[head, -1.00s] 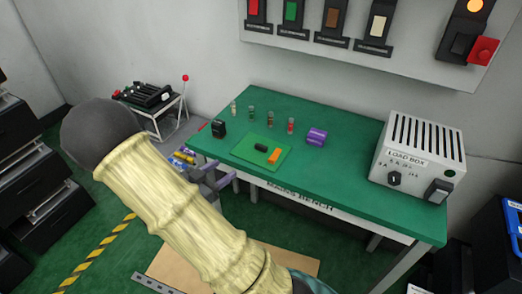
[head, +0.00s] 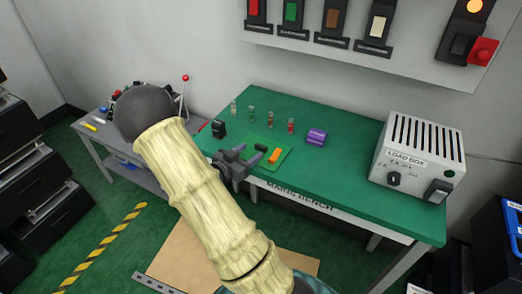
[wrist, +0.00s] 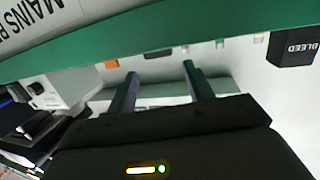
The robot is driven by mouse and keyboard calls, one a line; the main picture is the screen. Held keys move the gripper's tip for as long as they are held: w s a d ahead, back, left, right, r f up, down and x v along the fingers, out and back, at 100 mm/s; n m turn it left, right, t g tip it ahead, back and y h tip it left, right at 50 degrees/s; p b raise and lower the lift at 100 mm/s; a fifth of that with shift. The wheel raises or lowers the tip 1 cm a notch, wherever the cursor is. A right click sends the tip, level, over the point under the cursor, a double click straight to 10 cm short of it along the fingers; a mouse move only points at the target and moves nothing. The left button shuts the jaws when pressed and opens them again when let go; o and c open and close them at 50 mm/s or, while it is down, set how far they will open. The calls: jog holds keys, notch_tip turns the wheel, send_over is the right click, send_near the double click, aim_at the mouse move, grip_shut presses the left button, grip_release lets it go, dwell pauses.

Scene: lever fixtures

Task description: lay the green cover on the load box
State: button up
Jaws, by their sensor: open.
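A flat light green sheet, apparently the green cover (head: 257,139), lies on the left part of the bench with a short black piece (head: 262,148) on it. The load box (head: 419,157), a white box with a slotted top, stands at the bench's right end; nothing lies on its slots. My gripper (head: 251,153) is open and empty at the bench's front edge, beside and partly in front of the sheet. In the wrist view its two fingers (wrist: 160,76) point toward the black piece, which shows between them, apart from both.
An orange piece (head: 275,155) lies on the sheet near the black one. A black block (head: 219,129), several small vials and a purple cylinder (head: 316,137) stand around it. The bench (head: 350,180) is clear between the cylinder and load box. A switch panel hangs above.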

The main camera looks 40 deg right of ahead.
aim_at(259, 147)
jog(key=x, duration=0.5)
jog(key=shift+f, duration=0.3)
dwell(0.4)
jog(key=c, duration=0.9)
notch_tip(259, 147, up, 10)
jog(key=shift+p, duration=0.55)
